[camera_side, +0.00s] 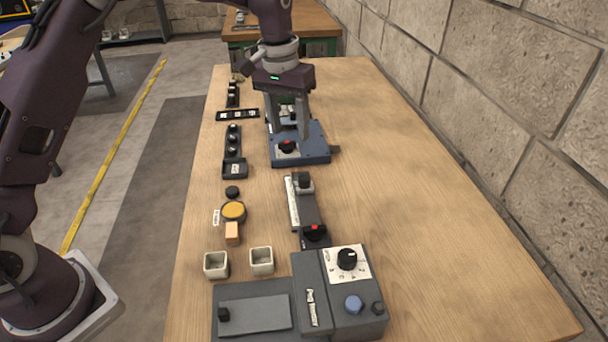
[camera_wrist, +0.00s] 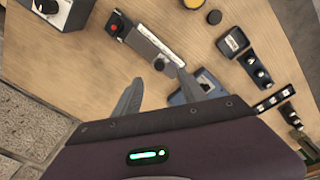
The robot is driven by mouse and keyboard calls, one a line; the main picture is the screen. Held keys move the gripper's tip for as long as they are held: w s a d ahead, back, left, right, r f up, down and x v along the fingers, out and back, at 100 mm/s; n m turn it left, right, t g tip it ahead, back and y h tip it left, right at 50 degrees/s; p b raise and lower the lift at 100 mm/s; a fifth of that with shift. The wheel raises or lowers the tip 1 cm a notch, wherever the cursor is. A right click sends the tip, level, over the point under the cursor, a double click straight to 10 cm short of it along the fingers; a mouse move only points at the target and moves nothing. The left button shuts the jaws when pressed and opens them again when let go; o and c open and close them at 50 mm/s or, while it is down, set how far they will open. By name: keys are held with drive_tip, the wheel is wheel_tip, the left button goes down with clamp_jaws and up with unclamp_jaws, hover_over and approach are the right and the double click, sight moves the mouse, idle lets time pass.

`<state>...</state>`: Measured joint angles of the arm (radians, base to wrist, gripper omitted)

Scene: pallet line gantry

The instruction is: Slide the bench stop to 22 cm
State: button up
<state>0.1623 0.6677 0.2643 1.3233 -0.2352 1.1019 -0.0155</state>
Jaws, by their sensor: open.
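The bench stop is a grey rail (camera_side: 308,210) with a white scale strip along one side; its marks are too small to read. A dark block (camera_side: 304,182) sits at the rail's far end, and a black piece with a red top (camera_side: 314,231) is at the near end. In the wrist view the rail (camera_wrist: 150,46) lies beyond my fingertips, with the red-topped piece (camera_wrist: 113,28) at upper left. My gripper (camera_side: 287,132) is open and empty, pointing down over the blue device beyond the rail's far end, apart from the rail.
The blue device (camera_side: 318,145) with a red-and-black knob stands under my gripper. A grey console (camera_side: 305,285) with a dial stands close to the rail's near end. Two white cups, a yellow disc (camera_side: 233,211) and switches lie left. The table (camera_side: 400,200) is clear to the right.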

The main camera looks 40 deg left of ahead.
hover_over(304, 177)
drive_tip(key=shift+g, duration=0.4)
wheel_tip(304, 177, down, 9)
drive_tip(key=shift+s+d+r, duration=0.1)
wheel_tip(304, 177, down, 7)
drive_tip(key=shift+r, duration=0.1)
clamp_jaws()
idle(0.6)
